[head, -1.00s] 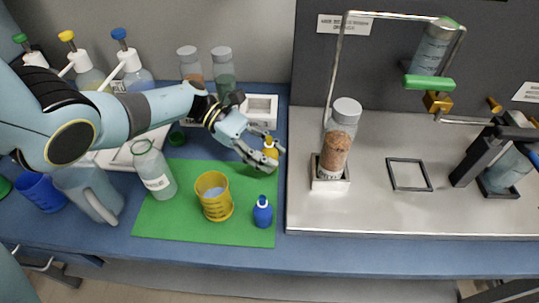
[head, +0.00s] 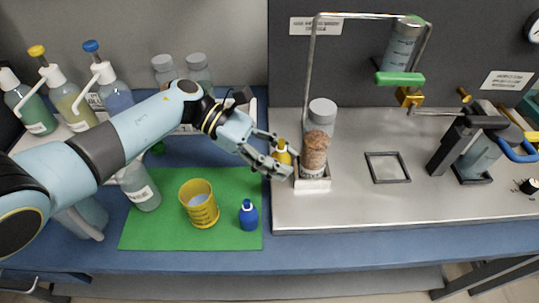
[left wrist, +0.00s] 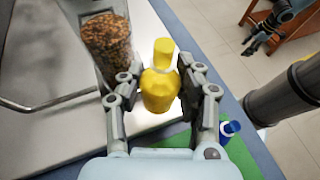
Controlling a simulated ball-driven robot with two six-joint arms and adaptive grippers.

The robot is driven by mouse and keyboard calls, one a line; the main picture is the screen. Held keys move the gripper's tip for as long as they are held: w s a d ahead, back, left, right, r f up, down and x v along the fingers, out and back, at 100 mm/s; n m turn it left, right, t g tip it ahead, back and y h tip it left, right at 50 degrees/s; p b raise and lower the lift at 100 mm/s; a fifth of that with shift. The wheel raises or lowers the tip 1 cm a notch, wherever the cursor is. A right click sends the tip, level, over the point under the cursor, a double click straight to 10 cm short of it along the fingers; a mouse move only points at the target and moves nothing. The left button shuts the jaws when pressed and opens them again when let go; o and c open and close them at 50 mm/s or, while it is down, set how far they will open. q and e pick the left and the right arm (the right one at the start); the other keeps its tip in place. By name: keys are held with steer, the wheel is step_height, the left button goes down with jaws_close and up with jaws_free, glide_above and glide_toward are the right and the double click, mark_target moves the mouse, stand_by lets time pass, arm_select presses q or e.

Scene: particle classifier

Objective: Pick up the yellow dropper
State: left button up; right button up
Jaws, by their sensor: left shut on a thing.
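The yellow dropper (head: 284,153) is a small bottle with a yellow cap. It also shows in the left wrist view (left wrist: 160,85), upright between the fingers. My left gripper (head: 275,162) is shut on its body, and the fingers hide part of its sides. It is held over the left edge of the steel tray, just left of the jar of brown granules. My right gripper (left wrist: 265,30) seems to show small at the top right of the left wrist view, away from the dropper; its jaws are not clear.
The jar of granules (head: 315,150) stands in a white holder close by. A yellow beaker (head: 201,205) and a blue dropper (head: 248,216) stand on the green mat (head: 165,235). The steel tray (head: 400,215) has a bare front area and a tall metal frame (head: 308,85).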

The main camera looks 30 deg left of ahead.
arm_select(q)
steer(key=shift+s+d+r, duration=0.15)
steer(key=shift+d+r, duration=0.4)
steer(key=shift+d, duration=0.3)
steer(key=shift+s+d+r, duration=0.15)
steer(key=shift+d+r, duration=0.35)
steer(key=shift+d, duration=0.35)
steer(key=shift+d, duration=0.1)
steer(key=shift+b, duration=0.3)
